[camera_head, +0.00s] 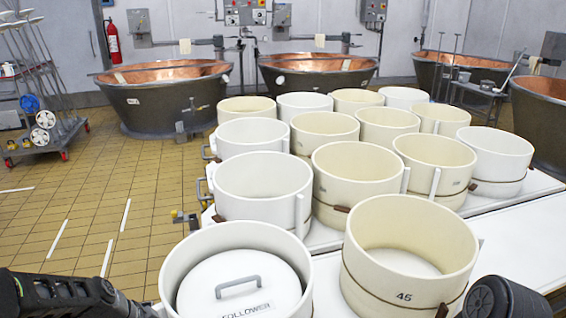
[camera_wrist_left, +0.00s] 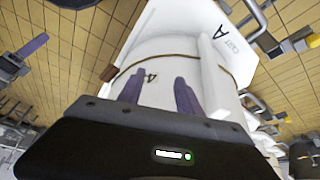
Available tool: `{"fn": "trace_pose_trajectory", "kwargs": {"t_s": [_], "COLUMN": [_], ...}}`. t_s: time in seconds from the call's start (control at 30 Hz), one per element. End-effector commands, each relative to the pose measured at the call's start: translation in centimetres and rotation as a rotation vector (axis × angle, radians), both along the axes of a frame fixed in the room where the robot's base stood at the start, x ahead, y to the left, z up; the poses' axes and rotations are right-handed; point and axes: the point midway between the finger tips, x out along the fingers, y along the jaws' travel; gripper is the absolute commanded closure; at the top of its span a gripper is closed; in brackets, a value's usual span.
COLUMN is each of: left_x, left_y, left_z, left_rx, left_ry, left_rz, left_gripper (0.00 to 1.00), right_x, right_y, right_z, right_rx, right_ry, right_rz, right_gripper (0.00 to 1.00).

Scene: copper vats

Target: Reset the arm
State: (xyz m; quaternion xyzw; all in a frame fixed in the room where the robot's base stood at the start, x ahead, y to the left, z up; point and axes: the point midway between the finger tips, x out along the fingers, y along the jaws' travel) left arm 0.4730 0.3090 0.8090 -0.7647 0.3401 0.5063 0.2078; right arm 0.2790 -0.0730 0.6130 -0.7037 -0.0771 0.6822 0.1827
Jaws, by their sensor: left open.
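My left arm (camera_head: 60,293) comes in low at the left edge of the head view and runs right, toward the front left mould. Its gripper does not show clearly there. In the left wrist view my left gripper (camera_wrist_left: 158,92) has two purple fingers spread apart with nothing held between them. A white round mould (camera_wrist_left: 165,60) with a brown cord and a dark number fills the view beyond the fingers. I cannot tell whether they touch it. A dark part of my right arm (camera_head: 505,298) shows at the lower right of the head view. My right gripper is not in view.
The front left mould (camera_head: 178,262) holds a white lid marked FOLLOWER (camera_head: 240,290). A cream mould marked 45 (camera_head: 400,282) stands right of it. Several moulds crowd the white table (camera_head: 530,240) behind. Copper vats (camera_head: 165,105) line the back. Tiled floor (camera_head: 80,205) at left is mostly free.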

Motion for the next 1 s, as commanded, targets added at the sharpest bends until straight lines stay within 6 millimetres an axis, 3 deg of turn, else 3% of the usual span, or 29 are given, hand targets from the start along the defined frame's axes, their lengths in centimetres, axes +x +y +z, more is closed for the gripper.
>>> {"fn": "trace_pose_trajectory", "kwargs": {"t_s": [0.03,0.17,0.27,0.4,0.5,0.6,0.7,1.0], "left_x": [-0.4,-1.9,-4.4,-10.1,-14.3,-17.5,-19.1,-19.4], "left_y": [-1.7,-6.3,-11.0,-17.5,-20.7,-22.6,-23.5,-23.6], "left_z": [-2.2,-7.7,-12.6,-18.7,-21.5,-23.0,-23.5,-23.6], "left_rx": [-0.019,-0.067,-0.105,-0.148,-0.168,-0.182,-0.190,-0.195], "left_ry": [0.032,0.121,0.211,0.346,0.423,0.476,0.502,0.508], "left_rz": [0.034,0.172,0.312,0.533,0.676,0.783,0.844,0.869], "left_gripper": [0.58,0.58,0.58,0.58,0.58,0.58,0.58,0.58], "right_x": [0.0,0.0,0.0,0.0,0.1,0.1,0.1,0.1], "right_y": [0.0,0.0,0.0,0.0,0.0,0.0,0.0,0.0], "right_z": [-0.5,-1.2,-2.0,-3.0,-3.6,-4.0,-4.1,-4.0], "right_rx": [0.000,0.000,0.000,0.000,0.000,0.000,0.000,0.000], "right_ry": [0.000,-0.001,-0.001,-0.002,-0.002,-0.003,-0.003,-0.003], "right_rz": [0.000,0.000,0.000,-0.001,-0.001,-0.001,-0.001,-0.001], "right_gripper": [0.67,0.67,0.67,0.67,0.67,0.67,0.67,0.67]}}
